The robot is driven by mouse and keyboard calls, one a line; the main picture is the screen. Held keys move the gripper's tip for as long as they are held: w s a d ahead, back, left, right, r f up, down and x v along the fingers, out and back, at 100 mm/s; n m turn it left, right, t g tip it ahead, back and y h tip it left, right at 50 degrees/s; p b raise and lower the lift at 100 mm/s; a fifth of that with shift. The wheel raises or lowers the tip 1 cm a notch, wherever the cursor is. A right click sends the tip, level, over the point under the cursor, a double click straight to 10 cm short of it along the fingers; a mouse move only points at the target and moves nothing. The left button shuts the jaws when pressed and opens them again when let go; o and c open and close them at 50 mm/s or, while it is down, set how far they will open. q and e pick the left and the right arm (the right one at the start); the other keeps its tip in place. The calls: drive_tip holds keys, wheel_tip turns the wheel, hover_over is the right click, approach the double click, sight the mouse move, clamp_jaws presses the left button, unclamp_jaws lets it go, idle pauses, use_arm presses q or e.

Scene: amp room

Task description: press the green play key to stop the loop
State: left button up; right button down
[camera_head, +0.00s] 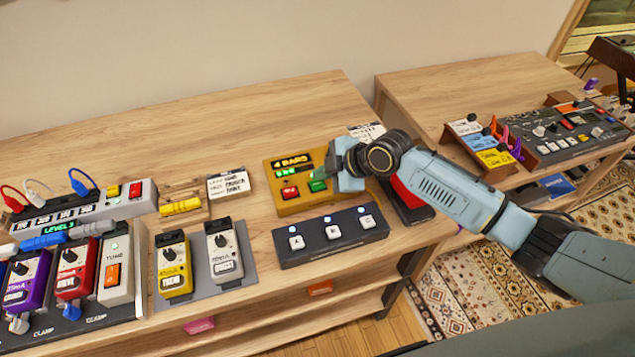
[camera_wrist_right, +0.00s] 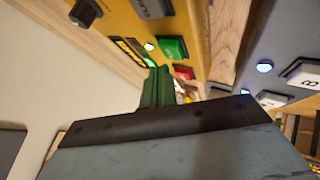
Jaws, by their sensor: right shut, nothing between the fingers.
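The yellow looper box (camera_head: 290,208) sits on the wooden bench with a lit "4 BARS" display (camera_head: 292,162) and a smaller green readout below it. Its green key (camera_head: 318,186) is right of the red key (camera_head: 290,193); in the right wrist view the green key (camera_wrist_right: 172,47) and red key (camera_wrist_right: 184,73) also show. My right gripper (camera_head: 322,174) is shut and empty, its fingertips just above the box by the green key. In the right wrist view its dark green fingers (camera_wrist_right: 158,75) end close to the key; I cannot tell whether they touch. My left gripper is not in view.
A dark three-button footswitch (camera_head: 330,232) lies in front of the box. Yellow and grey pedals (camera_head: 173,268) stand to the left, with a power strip (camera_head: 85,210) beyond. A mixer (camera_head: 565,130) is on the right bench. The bench behind the box is clear.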

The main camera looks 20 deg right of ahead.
sight(322, 185)
drive_tip(key=shift+f, duration=0.15)
idle(0.3)
drive_tip(key=shift+f, duration=0.3)
drive_tip(key=shift+f+b, duration=0.55)
drive_tip(key=shift+b, duration=0.1)
idle(0.5)
idle(0.3)
drive_tip(key=shift+r+p, duration=0.9)
drive_tip(key=shift+r, duration=0.05)
wheel_tip(322, 185, up, 5)
drive_tip(key=p, duration=0.4)
